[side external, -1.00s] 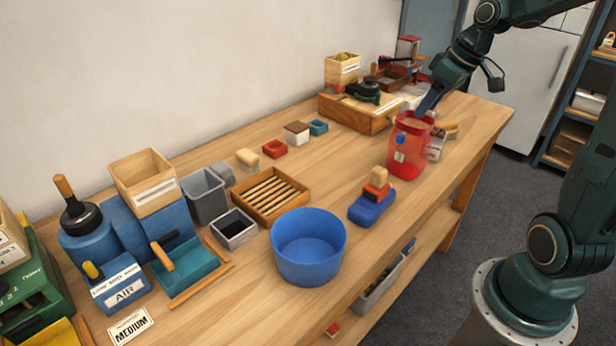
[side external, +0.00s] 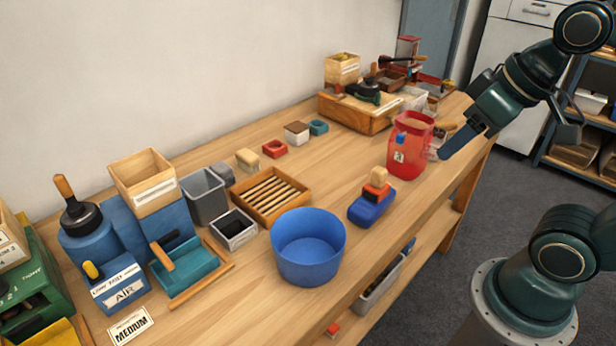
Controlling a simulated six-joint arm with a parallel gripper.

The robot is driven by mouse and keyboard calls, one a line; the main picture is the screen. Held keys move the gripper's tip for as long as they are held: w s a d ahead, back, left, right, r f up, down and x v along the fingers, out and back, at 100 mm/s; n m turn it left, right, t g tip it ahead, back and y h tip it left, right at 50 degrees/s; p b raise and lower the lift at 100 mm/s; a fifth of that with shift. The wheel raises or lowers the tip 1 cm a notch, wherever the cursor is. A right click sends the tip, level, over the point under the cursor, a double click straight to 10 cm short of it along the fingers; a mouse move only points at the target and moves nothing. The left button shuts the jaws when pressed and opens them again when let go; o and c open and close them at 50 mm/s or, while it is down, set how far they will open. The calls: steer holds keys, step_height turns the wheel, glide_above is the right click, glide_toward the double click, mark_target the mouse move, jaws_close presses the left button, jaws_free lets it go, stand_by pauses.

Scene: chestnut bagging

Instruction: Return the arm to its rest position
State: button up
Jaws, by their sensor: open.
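My gripper (side external: 452,148) is at the right end of the bench, with its blue fingers pointing down and to the left. It is open, and I see nothing held in it. It is to the right of the red bag (side external: 408,150), in front of the bench's right edge in the picture. The red bag stands upright on the bench and has a small pale label on its front. My arm reaches up and to the right from the gripper.
A blue tub (side external: 308,262) and a blue stamp-like tool (side external: 371,206) stand near the front edge of the wooden bench (side external: 330,190). A slatted wooden tray (side external: 299,205) lies behind the tub. A shelf rack (side external: 583,122) stands on the right, with open floor before it.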

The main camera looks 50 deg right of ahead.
steer(key=shift+s+a+f, duration=0.1)
steer(key=shift+s+a, duration=0.1)
steer(key=shift+s, duration=0.45)
